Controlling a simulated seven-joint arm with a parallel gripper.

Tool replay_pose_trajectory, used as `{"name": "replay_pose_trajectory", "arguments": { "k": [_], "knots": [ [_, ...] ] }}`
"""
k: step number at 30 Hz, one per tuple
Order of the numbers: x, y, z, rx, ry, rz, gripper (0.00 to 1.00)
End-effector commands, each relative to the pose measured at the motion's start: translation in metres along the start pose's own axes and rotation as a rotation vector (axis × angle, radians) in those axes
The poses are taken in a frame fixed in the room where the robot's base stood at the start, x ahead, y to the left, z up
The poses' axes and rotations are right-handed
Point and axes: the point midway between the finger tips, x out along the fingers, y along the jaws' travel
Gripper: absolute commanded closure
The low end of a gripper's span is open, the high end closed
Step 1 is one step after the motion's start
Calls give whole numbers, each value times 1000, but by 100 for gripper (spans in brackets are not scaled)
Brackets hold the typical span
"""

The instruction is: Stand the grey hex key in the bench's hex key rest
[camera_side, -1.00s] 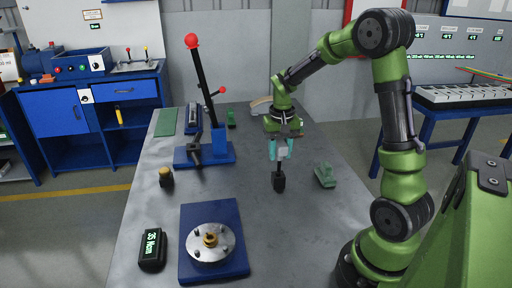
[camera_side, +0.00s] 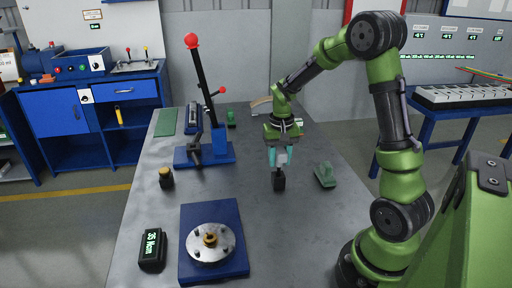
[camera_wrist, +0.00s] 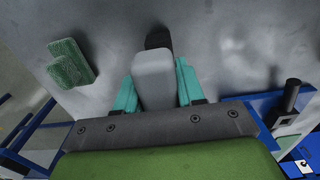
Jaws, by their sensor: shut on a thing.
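My gripper (camera_side: 280,161) is over the right half of the grey bench (camera_side: 264,240), pointing down. Its teal fingers are shut on a pale grey block with a black lower end, which I take to be the grey hex key (camera_side: 279,183). In the wrist view the grey hex key (camera_wrist: 154,78) fills the space between the fingers. Whether its black end touches the bench is unclear. A small stepped green block (camera_side: 325,175) stands just right of the gripper. It may be the hex key rest, but I cannot tell for sure.
A blue lever press (camera_side: 220,145) with a red knob stands to the left. In front are a blue plate with a round flange (camera_side: 210,243) and a black display box (camera_side: 152,250). A small dark jar (camera_side: 166,178) is at left. The bench's front right is clear.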

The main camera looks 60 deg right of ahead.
Motion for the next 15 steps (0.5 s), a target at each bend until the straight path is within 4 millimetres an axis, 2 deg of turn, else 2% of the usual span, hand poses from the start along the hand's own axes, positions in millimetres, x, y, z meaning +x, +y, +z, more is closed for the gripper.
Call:
{"name": "replay_pose_trajectory", "arguments": {
  "k": [15],
  "knots": [
    [16,0,0,-1,0,1,100]
  ]
}}
